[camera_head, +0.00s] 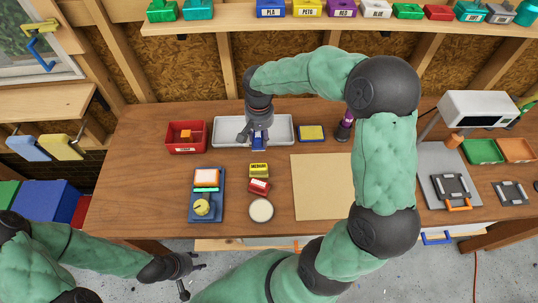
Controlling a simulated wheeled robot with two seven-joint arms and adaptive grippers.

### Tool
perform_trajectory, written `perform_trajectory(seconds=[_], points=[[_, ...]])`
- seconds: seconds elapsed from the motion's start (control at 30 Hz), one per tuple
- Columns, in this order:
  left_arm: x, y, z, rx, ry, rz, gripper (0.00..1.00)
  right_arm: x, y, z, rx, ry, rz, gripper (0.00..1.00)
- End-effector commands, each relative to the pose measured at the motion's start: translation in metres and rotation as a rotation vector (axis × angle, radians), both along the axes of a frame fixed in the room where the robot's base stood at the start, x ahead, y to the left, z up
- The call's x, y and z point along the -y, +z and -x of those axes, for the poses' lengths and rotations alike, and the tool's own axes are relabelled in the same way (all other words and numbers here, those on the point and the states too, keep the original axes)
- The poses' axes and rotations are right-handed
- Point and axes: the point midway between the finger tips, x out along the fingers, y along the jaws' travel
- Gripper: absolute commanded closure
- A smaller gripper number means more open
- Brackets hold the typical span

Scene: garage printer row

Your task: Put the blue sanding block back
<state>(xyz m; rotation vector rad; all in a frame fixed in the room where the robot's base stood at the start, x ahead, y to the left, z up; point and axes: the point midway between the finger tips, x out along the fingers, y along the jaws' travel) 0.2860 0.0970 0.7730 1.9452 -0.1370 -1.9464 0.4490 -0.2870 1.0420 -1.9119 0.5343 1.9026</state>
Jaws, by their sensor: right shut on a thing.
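The blue sanding block (259,144) is in my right gripper (256,136), which is shut on it. The gripper points down at the white tray (225,132), with the block over the tray's front edge. I cannot tell whether the block touches the tray. The gripper and forearm hide part of the tray. A yellow block marked MEDIUM (259,170) and a red block (259,186) lie in front of it on the table. My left gripper (193,280) is open and empty, low in front of the table's front edge.
A red bin (186,149) with an orange piece stands left of the tray. A blue-and-yellow pad (311,133) lies to its right. A blue device (206,215), a round tin (261,210) and a tan mat (318,187) occupy the table (133,180). My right arm covers the right-centre.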

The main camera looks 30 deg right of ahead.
Motion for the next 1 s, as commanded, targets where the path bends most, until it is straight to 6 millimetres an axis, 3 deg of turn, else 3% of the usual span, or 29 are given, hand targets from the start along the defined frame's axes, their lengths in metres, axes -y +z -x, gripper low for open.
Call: perform_trajectory(seconds=[0.2, 0.47, 0.7, 1.0], points=[[0.000, -0.006, -0.001, 0.001, 0.001, 0.000, 0.60, 0.000, -0.034, 0.001, -0.004, -0.001, 0.000, 0.84], [0.000, -0.010, 0.000, 0.001, 0.000, 0.000, 0.60, -0.001, -0.058, 0.001, -0.004, 0.001, -0.001, 0.84], [0.000, -0.017, 0.000, 0.001, 0.000, 0.000, 0.60, 0.000, -0.093, 0.001, -0.004, 0.001, -0.001, 0.84], [0.000, -0.017, 0.000, 0.000, 0.000, 0.000, 0.60, -0.001, -0.095, 0.000, -0.001, 0.002, -0.001, 0.84]])
